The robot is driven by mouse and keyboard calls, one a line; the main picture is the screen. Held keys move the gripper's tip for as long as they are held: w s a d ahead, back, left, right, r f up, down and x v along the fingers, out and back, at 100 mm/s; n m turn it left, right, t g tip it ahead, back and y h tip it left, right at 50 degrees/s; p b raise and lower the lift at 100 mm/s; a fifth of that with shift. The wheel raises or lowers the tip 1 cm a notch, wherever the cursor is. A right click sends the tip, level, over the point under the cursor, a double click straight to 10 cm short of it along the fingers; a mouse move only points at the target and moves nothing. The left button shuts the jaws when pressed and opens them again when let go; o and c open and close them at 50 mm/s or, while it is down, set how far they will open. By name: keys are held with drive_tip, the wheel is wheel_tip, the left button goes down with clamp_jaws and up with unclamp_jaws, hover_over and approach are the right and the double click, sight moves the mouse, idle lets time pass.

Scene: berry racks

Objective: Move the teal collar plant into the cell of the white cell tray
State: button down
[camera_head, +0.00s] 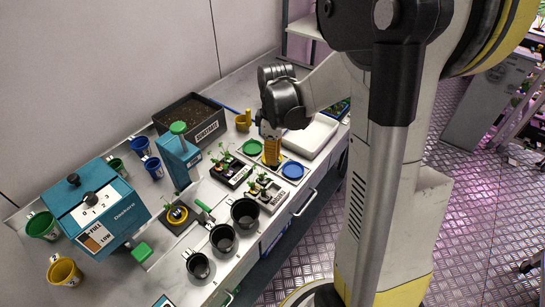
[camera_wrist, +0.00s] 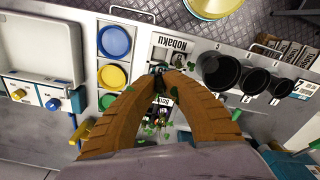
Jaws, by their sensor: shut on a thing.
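My gripper (camera_head: 271,152) has orange fingers pointing down, above the row of coloured discs in the head view. In the wrist view its fingertips (camera_wrist: 168,72) close together on a small dark item with a hint of teal, apparently the teal collar plant (camera_wrist: 157,67); the fingers hide most of it. The white cell tray (camera_wrist: 158,39) lies just beyond the fingertips in the wrist view, with cells and the word Nobaku. In the head view the white tray (camera_head: 272,207) stands at the bench front with small plants. A black tray (camera_head: 231,181) with seedlings stands behind it.
Several black pots (camera_head: 222,240) stand left of the white tray. Green (camera_head: 252,147) and blue (camera_head: 293,170) discs lie beside the gripper. A large white bin (camera_head: 311,137) is at right. A teal dispenser (camera_head: 179,158) and substrate box (camera_head: 190,120) stand behind.

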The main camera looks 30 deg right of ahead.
drive_tip(key=shift+w+d+f+b, duration=0.15)
drive_tip(key=shift+w+f+b, duration=0.15)
drive_tip(key=shift+f, duration=0.35)
wheel_tip(320, 180, down, 11)
drive_tip(key=b, duration=0.9)
drive_tip(key=shift+s, duration=0.1)
drive_tip(key=c, duration=1.5)
unclamp_jaws()
drive_tip(key=shift+r+p, duration=3.3)
drive_tip(key=shift+r, duration=1.2)
